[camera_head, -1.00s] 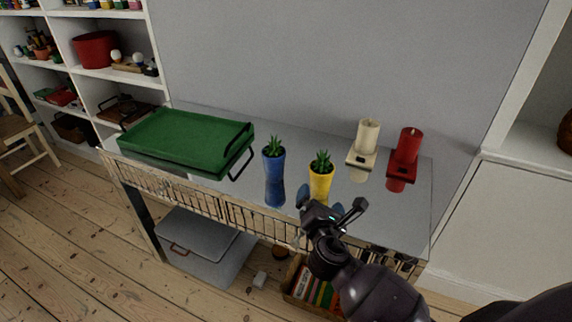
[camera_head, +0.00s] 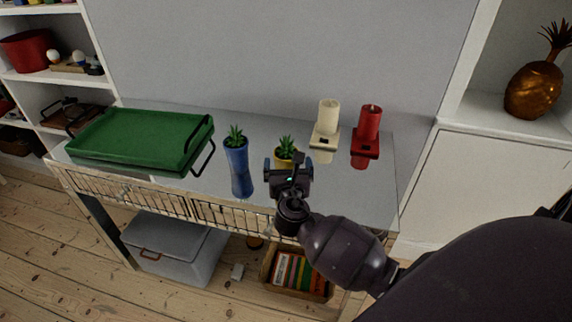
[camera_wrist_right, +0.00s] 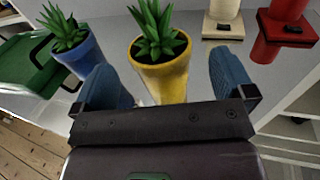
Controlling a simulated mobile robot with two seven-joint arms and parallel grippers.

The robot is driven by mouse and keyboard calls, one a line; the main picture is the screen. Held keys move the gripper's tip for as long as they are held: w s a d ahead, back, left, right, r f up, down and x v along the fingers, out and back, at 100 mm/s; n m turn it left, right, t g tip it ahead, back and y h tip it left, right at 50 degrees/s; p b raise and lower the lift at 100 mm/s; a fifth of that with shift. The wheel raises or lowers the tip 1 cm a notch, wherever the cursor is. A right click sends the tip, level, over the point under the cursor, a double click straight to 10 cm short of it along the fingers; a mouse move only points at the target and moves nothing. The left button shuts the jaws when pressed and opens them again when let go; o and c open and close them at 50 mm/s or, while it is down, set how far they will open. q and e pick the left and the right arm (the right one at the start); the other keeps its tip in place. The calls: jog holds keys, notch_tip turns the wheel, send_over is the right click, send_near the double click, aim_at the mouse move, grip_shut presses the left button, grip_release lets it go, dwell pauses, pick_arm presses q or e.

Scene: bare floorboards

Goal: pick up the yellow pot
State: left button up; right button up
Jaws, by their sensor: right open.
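The yellow pot (camera_head: 284,163) holds a spiky green plant and stands upright on the glossy grey tabletop. In the head view my right gripper (camera_head: 288,166) is in front of it and hides its lower part. In the right wrist view the yellow pot (camera_wrist_right: 164,77) is straight ahead, between and just beyond the two blue fingertips of my open right gripper (camera_wrist_right: 165,84). I see clear gaps on both sides of the pot, and the gripper is empty. My left gripper does not show.
A blue pot (camera_head: 237,160) with a plant stands close left of the yellow pot. A green tray (camera_head: 140,140) lies farther left. A cream candle (camera_head: 328,115) and a red candle (camera_head: 368,125) on holders stand behind to the right. A wall backs the table.

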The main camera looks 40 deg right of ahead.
aim_at(286, 154)
jog(key=x, duration=0.4)
jog(key=shift+w+f+b, duration=0.15)
jog(key=shift+f+b, duration=0.15)
jog(key=shift+b, duration=0.05)
jog(key=shift+w+d+r, duration=0.1)
jog(key=shift+w+d, duration=0.15)
jog(key=shift+w, duration=0.1)
jog(key=c, duration=1.1)
jog(key=shift+r, duration=0.1)
jog(key=shift+c, duration=0.2)
